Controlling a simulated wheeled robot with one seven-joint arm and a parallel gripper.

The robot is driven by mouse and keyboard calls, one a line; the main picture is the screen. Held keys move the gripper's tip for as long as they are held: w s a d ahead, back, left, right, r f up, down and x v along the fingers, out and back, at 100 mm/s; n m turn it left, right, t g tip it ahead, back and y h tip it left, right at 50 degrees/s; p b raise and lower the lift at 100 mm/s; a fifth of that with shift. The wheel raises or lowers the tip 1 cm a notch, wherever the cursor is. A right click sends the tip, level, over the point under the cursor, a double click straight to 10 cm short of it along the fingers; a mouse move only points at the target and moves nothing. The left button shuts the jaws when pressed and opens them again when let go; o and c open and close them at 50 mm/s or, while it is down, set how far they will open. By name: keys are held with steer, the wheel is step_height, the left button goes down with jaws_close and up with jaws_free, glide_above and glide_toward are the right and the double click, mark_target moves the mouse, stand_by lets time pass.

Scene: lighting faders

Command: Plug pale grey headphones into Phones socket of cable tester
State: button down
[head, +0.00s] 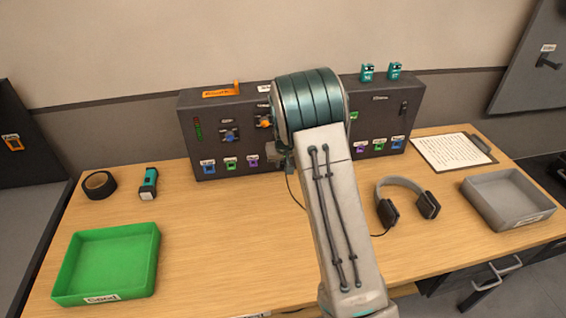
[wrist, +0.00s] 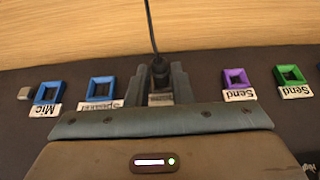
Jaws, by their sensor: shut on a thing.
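The headphones (head: 405,186), with a pale grey band and dark ear cups, lie on the table right of my arm. The cable tester (head: 330,168) is the dark panel along the wall. My gripper (head: 279,155) is at its lower front, mostly behind my arm. In the wrist view, which shows the labels upside down, my gripper (wrist: 162,78) is shut on a dark plug (wrist: 160,71) with a black cable. A label (wrist: 160,99) between the fingers is partly covered and I cannot read it. The socket there is hidden; I cannot tell whether the plug is in it.
In the wrist view a blue Speaker socket (wrist: 101,89) and a purple Send socket (wrist: 236,78) flank my gripper. A green tray (head: 108,264), black tape (head: 99,186) and a torch (head: 149,183) are left; a grey tray (head: 507,199) and clipboard (head: 452,150) are right.

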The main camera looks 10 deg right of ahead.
steer(key=shift+w+r, duration=0.15)
steer(key=shift+w, duration=0.1)
stand_by(0.8)
steer(key=c, duration=1.2)
jaws_free()
steer(key=b+v, duration=0.2)
steer(key=v, duration=1.2)
steer(key=shift+g, duration=0.8)
steer(key=s+r, duration=0.1)
steer(key=s, duration=1)
steer(key=s+r, duration=0.1)
steer(key=s, duration=1)
steer(key=s+r, duration=0.1)
steer(key=s, duration=1.1)
steer(key=shift+r, duration=0.35)
